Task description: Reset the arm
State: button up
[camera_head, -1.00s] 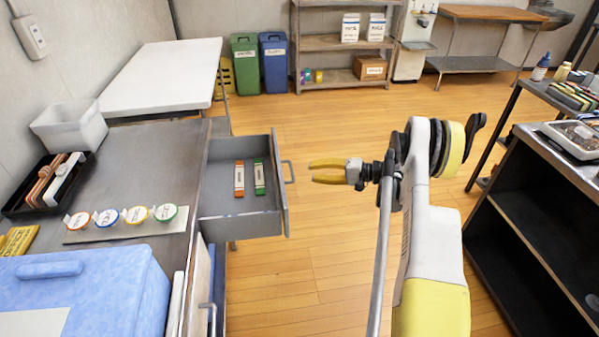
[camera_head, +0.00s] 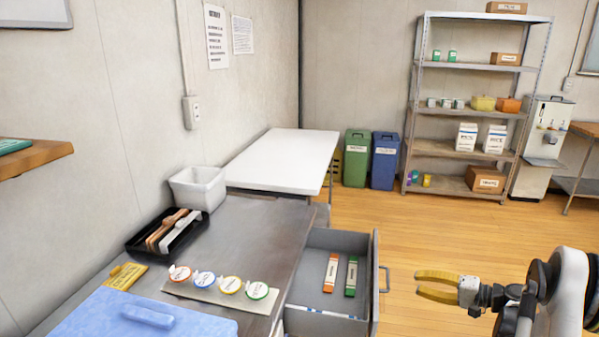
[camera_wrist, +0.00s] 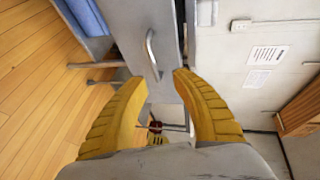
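My gripper (camera_head: 428,286) is at the lower right of the head view, with its yellow fingers pointing left toward the open drawer (camera_head: 345,325). The fingers are apart and nothing is between them. In the wrist view my gripper (camera_wrist: 160,90) also shows open, with the grey drawer front and its handle (camera_wrist: 152,55) beyond the fingertips. The gripper is clear of the drawer handle (camera_head: 384,279), to its right. Two labelled packets, an orange one (camera_head: 331,272) and a green one (camera_head: 352,276), lie in the drawer.
The drawer juts out from the dark counter (camera_head: 255,235). Open floor (camera_head: 410,225) lies beyond my gripper, before the shelf (camera_head: 470,152).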

jog(key=s+a+r+n+g+h, duration=0.1)
jog(key=s+a+r+g+h, duration=0.15)
jog(key=a+r, duration=0.6)
jog(key=s+a+r+n+g+h, duration=0.1)
jog(key=s+a+r+h, duration=0.25)
jog(key=a+r, duration=0.5)
jog(key=s+a+n+h, duration=0.2)
jog(key=s+a, duration=0.1)
jog(key=s, duration=0.9)
jog(key=s+a+r+n+h, duration=0.1)
jog(key=s+a+n+h, duration=0.2)
jog(key=s, duration=0.8)
jog(key=shift+s+a+r+t, duration=0.25)
jog(key=shift+s+a+t, duration=0.05)
jog(key=shift+s+t, duration=0.1)
